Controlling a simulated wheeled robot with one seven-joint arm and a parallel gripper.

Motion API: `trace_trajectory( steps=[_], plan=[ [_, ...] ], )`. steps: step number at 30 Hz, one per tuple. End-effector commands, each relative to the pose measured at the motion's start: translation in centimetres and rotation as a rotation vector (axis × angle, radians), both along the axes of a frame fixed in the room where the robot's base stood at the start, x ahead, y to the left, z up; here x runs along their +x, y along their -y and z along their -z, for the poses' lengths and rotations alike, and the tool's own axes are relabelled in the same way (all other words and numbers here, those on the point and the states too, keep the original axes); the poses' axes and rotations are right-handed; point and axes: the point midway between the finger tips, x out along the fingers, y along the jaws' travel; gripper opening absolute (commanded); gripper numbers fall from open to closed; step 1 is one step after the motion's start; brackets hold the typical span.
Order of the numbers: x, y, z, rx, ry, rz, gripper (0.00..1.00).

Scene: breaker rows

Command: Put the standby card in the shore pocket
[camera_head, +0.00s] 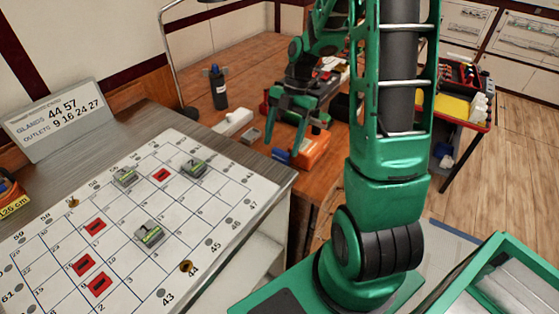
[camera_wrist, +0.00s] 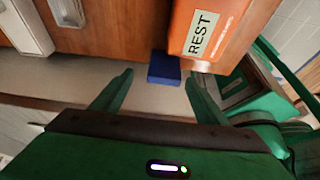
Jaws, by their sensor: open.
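My gripper (camera_head: 283,145) is open above the front edge of the brown bench; in the wrist view its two green fingers (camera_wrist: 158,79) are apart with nothing between them. A small blue block (camera_wrist: 165,67) lies just beyond the fingertips, beside an orange box (camera_wrist: 207,30) labelled REST. In the head view the blue block (camera_head: 281,155) and the orange box (camera_head: 313,150) are just beyond and right of the fingers. I cannot make out which thing is the standby card or the shore pocket in either view.
A white numbered grid board (camera_head: 130,240) with red pieces and grey-green blocks fills the left, with a sign (camera_head: 60,120) behind it. A dark bottle (camera_head: 217,88) and a white block (camera_head: 233,122) stand on the bench. A red-edged tray table (camera_head: 458,105) is at right.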

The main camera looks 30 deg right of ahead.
Motion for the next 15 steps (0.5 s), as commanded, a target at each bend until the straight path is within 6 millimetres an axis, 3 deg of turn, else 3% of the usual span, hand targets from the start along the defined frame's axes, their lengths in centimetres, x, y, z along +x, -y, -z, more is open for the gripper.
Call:
trace_trajectory(
  steps=[15],
  plan=[
    [-1.1, -1.4, 4.9, 0.000, 0.000, 0.001, 0.67]
  ],
)
